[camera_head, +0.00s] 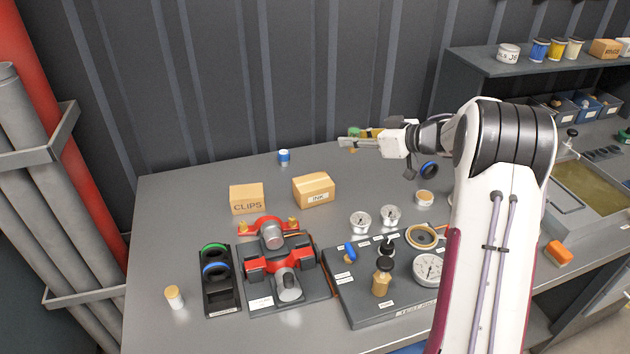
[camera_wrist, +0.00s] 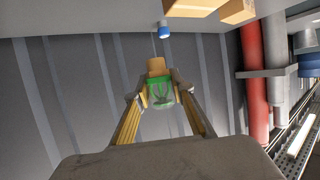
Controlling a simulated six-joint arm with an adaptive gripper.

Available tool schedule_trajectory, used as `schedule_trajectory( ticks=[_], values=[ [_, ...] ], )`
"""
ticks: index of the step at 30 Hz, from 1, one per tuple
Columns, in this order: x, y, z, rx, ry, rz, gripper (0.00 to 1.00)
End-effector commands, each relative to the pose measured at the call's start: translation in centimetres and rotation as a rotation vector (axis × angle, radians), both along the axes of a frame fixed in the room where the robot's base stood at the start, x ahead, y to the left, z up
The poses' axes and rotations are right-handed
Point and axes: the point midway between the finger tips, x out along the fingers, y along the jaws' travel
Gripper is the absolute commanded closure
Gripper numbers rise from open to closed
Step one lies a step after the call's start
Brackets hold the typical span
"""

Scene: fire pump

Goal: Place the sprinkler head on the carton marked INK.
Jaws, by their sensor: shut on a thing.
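My gripper (camera_head: 355,140) is shut on the sprinkler head (camera_head: 354,132), a small green and brass-tan piece. It holds the sprinkler head up in front of the back wall, right of and beyond the cartons. In the wrist view, the sprinkler head (camera_wrist: 161,92) sits between the two fingertips (camera_wrist: 160,100), with a tan end sticking out beyond them. The carton marked INK (camera_head: 314,190) is a closed tan box with a white label, standing at the back of the table. It seems to show at the top edge of the wrist view (camera_wrist: 190,8), cut off.
A carton marked CLIPS (camera_head: 246,200) stands left of the INK carton. A small blue and white jar (camera_head: 284,157) stands behind them. The red valve assembly (camera_head: 275,265) and a grey panel with gauges (camera_head: 390,285) fill the front. The table's back left is clear.

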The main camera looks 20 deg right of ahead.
Motion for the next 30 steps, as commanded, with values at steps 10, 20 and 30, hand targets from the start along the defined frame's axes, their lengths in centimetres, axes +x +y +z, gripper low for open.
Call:
schedule_trajectory(
  ticks=[10,20,30],
  values=[
    [1.0,10.0,3.2,0.000,-0.001,0.021,0.99],
    [0.6,11.6,2.6,0.003,0.004,-0.066,0.99],
    [0.7,10.6,2.0,0.002,0.001,-0.105,0.99]
  ],
)
